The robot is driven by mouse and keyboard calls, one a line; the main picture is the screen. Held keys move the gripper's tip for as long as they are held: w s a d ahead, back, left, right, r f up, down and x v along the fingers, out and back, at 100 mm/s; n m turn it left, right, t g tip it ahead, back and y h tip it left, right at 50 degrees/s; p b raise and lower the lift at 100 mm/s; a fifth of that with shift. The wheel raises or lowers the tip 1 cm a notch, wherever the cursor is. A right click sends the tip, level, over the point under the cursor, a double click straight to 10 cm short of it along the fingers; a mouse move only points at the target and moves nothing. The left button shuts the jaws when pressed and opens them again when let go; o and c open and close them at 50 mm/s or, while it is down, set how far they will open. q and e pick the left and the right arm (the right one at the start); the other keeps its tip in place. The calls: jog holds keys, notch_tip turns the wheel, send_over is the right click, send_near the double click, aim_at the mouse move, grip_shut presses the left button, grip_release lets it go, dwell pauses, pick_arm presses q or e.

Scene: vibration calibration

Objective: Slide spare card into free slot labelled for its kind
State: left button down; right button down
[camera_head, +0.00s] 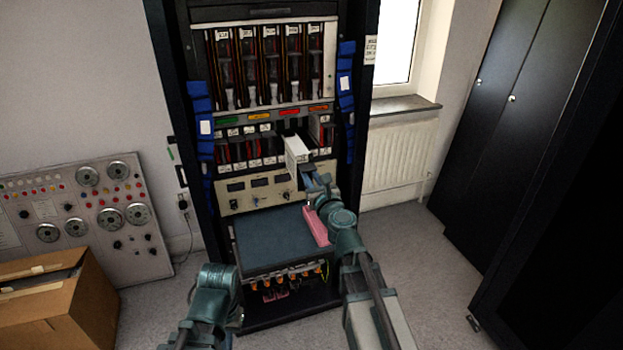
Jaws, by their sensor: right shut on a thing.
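My right gripper (312,184) is shut on the spare card (297,151), a pale flat board, at its near end. The card points into the rack (217,240) at the right part of the lower card row (250,148). I cannot tell whether its far edge is inside a slot. Coloured labels, green (228,121), yellow, orange and red, run along a strip above that row. Small white tags on the cards are too small to read. My left arm is low at the front left, and its jaws (236,318) do not show clearly.
A dark shelf (275,240) juts out below the meter panel (250,190); a pink block (315,227) lies at its right side. Blue bundles (345,80) flank the rack. A cardboard box (85,310) and grey instrument panel (100,205) stand left. Dark cabinets (490,110) stand right.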

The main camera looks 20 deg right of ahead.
aim_at(302, 162)
jog(key=shift+w+a, duration=0.15)
jog(key=shift+w, duration=3.7)
jog(key=shift+w, duration=2.4)
jog(key=shift+w+a+f, duration=0.1)
jog(key=shift+w+a, duration=0.05)
jog(key=shift+w, duration=1.75)
